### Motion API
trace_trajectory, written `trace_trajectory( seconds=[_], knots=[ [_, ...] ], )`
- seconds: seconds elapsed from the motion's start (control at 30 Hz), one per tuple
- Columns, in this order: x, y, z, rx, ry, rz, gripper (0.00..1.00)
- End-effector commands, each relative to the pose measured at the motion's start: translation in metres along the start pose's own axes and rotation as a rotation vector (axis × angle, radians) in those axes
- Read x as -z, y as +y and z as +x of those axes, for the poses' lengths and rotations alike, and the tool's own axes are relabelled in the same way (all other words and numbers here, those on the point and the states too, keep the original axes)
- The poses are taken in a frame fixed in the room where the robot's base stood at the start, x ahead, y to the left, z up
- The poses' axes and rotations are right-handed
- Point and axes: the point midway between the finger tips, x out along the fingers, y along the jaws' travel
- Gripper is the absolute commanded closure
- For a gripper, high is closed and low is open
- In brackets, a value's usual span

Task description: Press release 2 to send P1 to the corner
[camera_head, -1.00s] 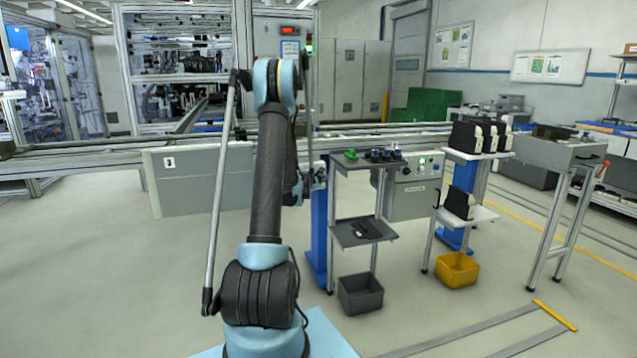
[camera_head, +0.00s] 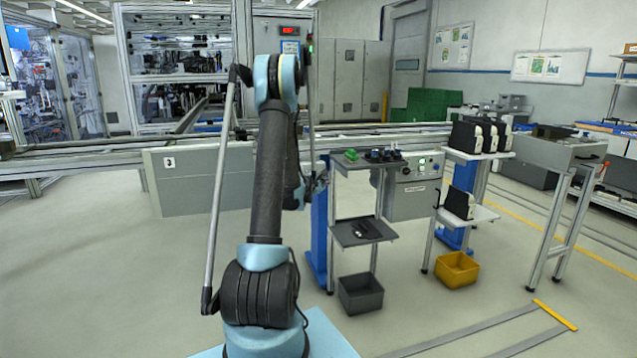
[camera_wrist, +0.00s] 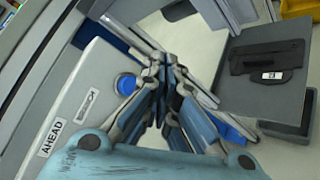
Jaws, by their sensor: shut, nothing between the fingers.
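My gripper (camera_wrist: 163,105) is shut and empty in the wrist view. Its fingertips are to the right of a round blue button (camera_wrist: 125,84) on a pale panel (camera_wrist: 82,95). I cannot tell from this angle how far the tips stand off the panel. The panel carries a label reading "AHEAD" and a smaller label beside the button, too small to read, so I cannot confirm it is release 2. In the head view my gripper (camera_head: 319,181) is partly hidden behind my arm, by a blue post (camera_head: 319,235). P1 cannot be made out.
A shelf stand (camera_head: 350,205) with small parts is just right of the gripper; its shelf (camera_wrist: 262,88) fills the wrist view's right side. A grey bin (camera_head: 360,294) and a yellow bin (camera_head: 457,270) are on the floor. The conveyor (camera_head: 90,160) runs behind. The front-left floor is clear.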

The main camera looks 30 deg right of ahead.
Motion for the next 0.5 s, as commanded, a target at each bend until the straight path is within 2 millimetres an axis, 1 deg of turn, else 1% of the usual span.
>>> trace_trajectory(
  seconds=[0.23, 0.5],
  knots=[
    [-0.010, -0.010, -0.013, 0.000, -0.001, 0.000, 1.00],
    [-0.011, -0.011, -0.015, 0.000, 0.000, 0.000, 1.00]
  ],
)
